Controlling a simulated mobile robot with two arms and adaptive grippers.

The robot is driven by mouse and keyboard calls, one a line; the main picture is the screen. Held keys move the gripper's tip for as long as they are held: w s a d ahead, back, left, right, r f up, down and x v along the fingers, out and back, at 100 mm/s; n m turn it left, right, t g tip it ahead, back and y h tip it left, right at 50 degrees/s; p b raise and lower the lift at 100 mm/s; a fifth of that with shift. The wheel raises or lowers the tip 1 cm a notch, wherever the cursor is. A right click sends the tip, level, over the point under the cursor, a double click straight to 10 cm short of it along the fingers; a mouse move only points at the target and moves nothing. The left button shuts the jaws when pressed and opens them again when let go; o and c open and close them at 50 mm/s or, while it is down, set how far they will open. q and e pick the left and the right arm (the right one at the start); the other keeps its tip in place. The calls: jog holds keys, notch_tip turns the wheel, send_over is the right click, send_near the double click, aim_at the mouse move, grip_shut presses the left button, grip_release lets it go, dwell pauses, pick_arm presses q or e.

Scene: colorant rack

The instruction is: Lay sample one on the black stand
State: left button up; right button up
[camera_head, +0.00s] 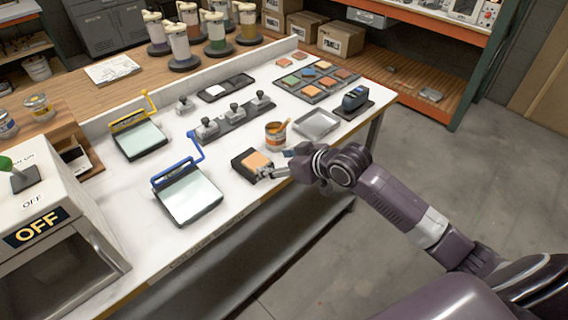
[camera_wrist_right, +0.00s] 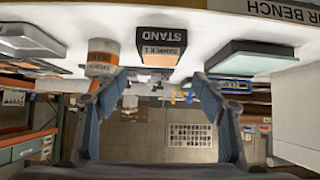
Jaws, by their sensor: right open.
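The black stand (camera_head: 237,158) sits near the front edge of the white bench. An orange sample tile (camera_head: 257,161) lies on it, flat as far as I can tell. In the right wrist view, which is upside down, the stand (camera_wrist_right: 160,33) carries a "SAMPLE 1 STAND" label, and a thin orange edge of the tile (camera_wrist_right: 157,60) shows on it. My right gripper (camera_head: 270,173) is at the stand's right front side, close to the tile. In its wrist view the fingers (camera_wrist_right: 160,84) are apart with nothing held between them. My left gripper is not in view.
An orange-labelled can (camera_head: 276,134) stands just behind the stand, with a metal tray (camera_head: 317,124) to its right. A blue-handled device (camera_head: 189,195) is at the left. A rack of colored tiles (camera_head: 315,82) lies farther back.

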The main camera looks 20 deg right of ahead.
jog(key=shift+v, duration=1.85)
jog(key=s+d+f+m+g+h, duration=0.1)
jog(key=d+f, duration=0.3)
jog(key=f, duration=0.7)
jog(key=s+d+f+m+g+h, duration=0.1)
jog(key=d+f+m+h, duration=0.15)
jog(key=f, duration=0.85)
jog(key=s+d+f+g, duration=0.2)
jog(key=s+f, duration=0.7)
jog(key=f, duration=0.4)
jog(key=s+a+f+g, duration=0.3)
jog(key=s+f, duration=1.3)
jog(key=s, duration=0.4)
jog(key=s+a+f+n+g, duration=0.1)
jog(key=s+a+f, duration=0.2)
jog(key=s, duration=0.6)
jog(key=s+a+f+g, duration=0.1)
jog(key=s+a+f, duration=0.2)
jog(key=s, duration=0.7)
jog(key=shift+a+n, duration=0.2)
jog(key=shift+n, duration=0.15)
